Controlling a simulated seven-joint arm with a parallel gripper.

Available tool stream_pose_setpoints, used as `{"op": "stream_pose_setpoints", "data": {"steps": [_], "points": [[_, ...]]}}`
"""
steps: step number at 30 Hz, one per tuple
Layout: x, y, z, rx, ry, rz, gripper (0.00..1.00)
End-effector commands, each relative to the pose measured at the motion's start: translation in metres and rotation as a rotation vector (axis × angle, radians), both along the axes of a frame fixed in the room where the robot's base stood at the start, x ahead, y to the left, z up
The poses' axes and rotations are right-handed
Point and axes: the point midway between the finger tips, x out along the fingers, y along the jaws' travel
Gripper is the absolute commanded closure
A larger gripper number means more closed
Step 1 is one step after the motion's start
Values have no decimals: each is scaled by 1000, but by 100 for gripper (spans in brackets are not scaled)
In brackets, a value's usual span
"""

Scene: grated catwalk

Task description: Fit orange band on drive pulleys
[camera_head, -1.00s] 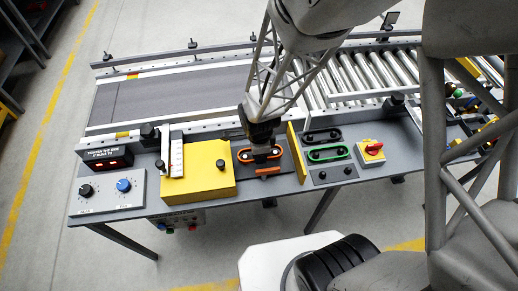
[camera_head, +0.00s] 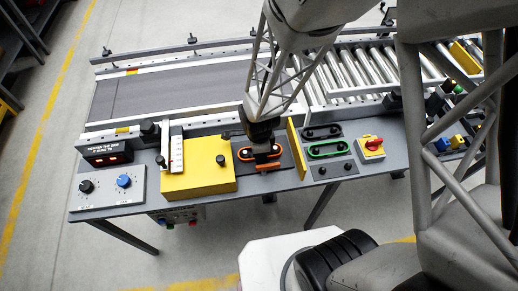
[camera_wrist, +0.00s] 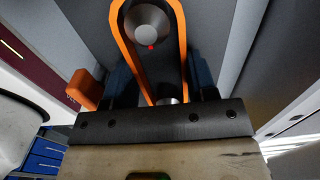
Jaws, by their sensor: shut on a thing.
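The orange band (camera_head: 244,155) lies on a dark plate between the yellow box and the upright yellow panel. In the wrist view the band (camera_wrist: 122,35) loops around a silver pulley (camera_wrist: 150,26), and a second silver pulley (camera_wrist: 168,98) shows within the loop near my gripper. My gripper (camera_head: 264,149) points down over the band's right part. In the wrist view its dark blue fingers (camera_wrist: 162,82) stand on either side of the band, shut on it. The band's near end is hidden by the gripper body, so its seating there cannot be told.
An orange block (camera_head: 268,167) sits just in front of the gripper. The yellow box (camera_head: 195,180) stands left, and the yellow panel (camera_head: 296,148) close right. Beyond it are a green band (camera_head: 328,149), a black band (camera_head: 321,132) and a red switch (camera_head: 370,146). The conveyor (camera_head: 180,94) runs behind.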

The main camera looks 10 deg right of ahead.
Motion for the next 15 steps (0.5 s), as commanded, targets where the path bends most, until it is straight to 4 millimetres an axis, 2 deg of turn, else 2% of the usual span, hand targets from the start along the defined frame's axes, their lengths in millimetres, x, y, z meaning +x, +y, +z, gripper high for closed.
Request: {"op": "stream_pose_setpoints", "data": {"steps": [5, 6, 11, 15], "points": [[0, 0, 0, 0, 0, 0, 71], [0, 0, 0, 0, 0, 0, 43], [0, 0, 0, 0, 0, 0, 19], [0, 0, 0, 0, 0, 0, 18]]}}
